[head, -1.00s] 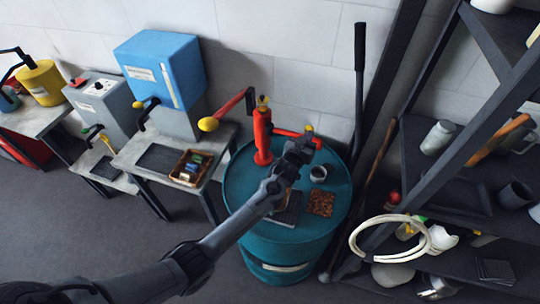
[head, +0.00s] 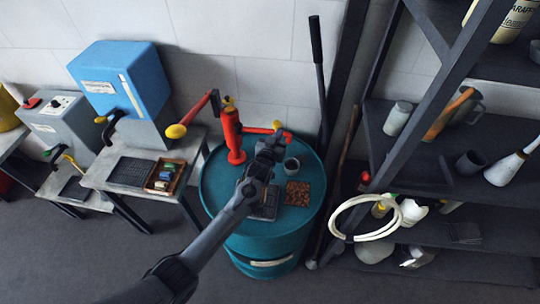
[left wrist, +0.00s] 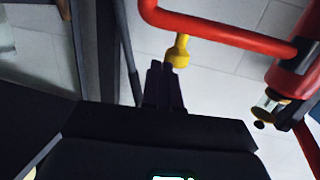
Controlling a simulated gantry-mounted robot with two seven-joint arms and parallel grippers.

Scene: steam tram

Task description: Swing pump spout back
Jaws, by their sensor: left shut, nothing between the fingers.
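The red pump (head: 233,140) stands upright on the teal drum (head: 212,190). Its red spout (head: 258,129) points right across the drum top, with a yellow knob (head: 277,125) near its outer end. In the left wrist view, the spout (left wrist: 225,32) crosses the top, and the yellow knob (left wrist: 179,48) sticks out from it. My left gripper (head: 270,143) is at the spout's outer end. Its fingers (left wrist: 163,82) are shut and empty, with their tips close to the knob; I cannot tell whether they touch. My right gripper is not in view.
The pump's lever (head: 197,112) reaches left with a yellow grip. A dark shelf rack (head: 400,160) stands at right, and a small table (head: 115,172) at left.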

